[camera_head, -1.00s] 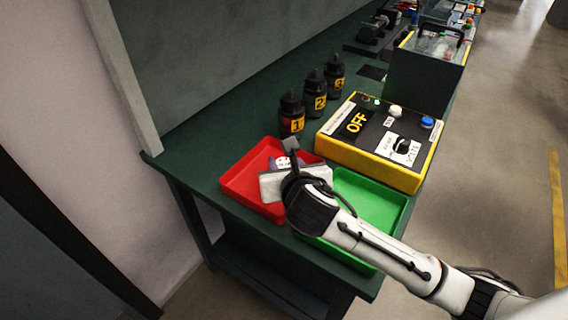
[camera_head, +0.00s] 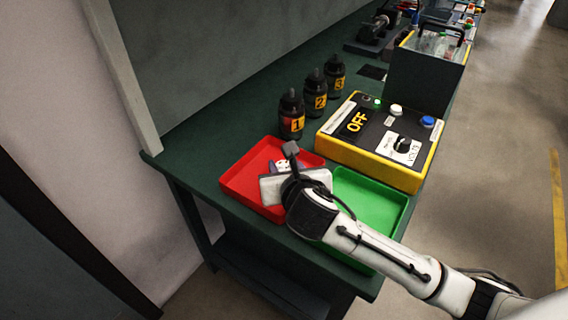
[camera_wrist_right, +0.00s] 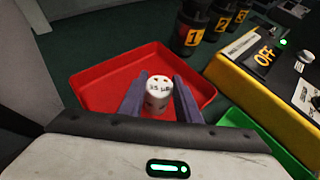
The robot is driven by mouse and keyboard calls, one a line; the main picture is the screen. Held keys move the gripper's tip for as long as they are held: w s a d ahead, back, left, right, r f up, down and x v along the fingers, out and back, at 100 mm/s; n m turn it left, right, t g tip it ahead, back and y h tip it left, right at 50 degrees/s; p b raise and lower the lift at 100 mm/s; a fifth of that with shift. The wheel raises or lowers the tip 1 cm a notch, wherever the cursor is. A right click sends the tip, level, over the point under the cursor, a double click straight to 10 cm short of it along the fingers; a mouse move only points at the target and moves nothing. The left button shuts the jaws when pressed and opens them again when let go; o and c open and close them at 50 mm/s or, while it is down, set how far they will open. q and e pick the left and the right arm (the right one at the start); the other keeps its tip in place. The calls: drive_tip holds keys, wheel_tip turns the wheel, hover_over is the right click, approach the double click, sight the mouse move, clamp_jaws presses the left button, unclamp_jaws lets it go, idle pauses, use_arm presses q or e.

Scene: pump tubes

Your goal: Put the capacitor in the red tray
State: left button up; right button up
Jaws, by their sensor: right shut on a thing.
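The capacitor (camera_wrist_right: 159,90) is a white cylinder with dark printing and dark spots on its top. My right gripper (camera_wrist_right: 160,98) is shut on it, with one purple-grey finger on each side. The red tray (camera_wrist_right: 95,88) lies behind and around the capacitor in the right wrist view. In the head view the gripper and the capacitor (camera_head: 283,165) are over the red tray (camera_head: 245,178), partly covered by my wrist. I cannot tell whether the capacitor touches the tray floor. My left gripper is not in view.
A green tray (camera_head: 372,203) stands right of the red one, partly under my right arm. Numbered black bottles (camera_head: 291,115) stand behind the red tray. A yellow-edged control box (camera_head: 376,140) reading OFF stands behind the green tray.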

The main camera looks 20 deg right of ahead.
drive_tip(key=o, duration=1.2)
drive_tip(key=shift+c, duration=0.2)
drive_tip(key=p+v, duration=0.1)
drive_tip(key=v, duration=0.9)
drive_tip(key=shift+s, duration=0.2)
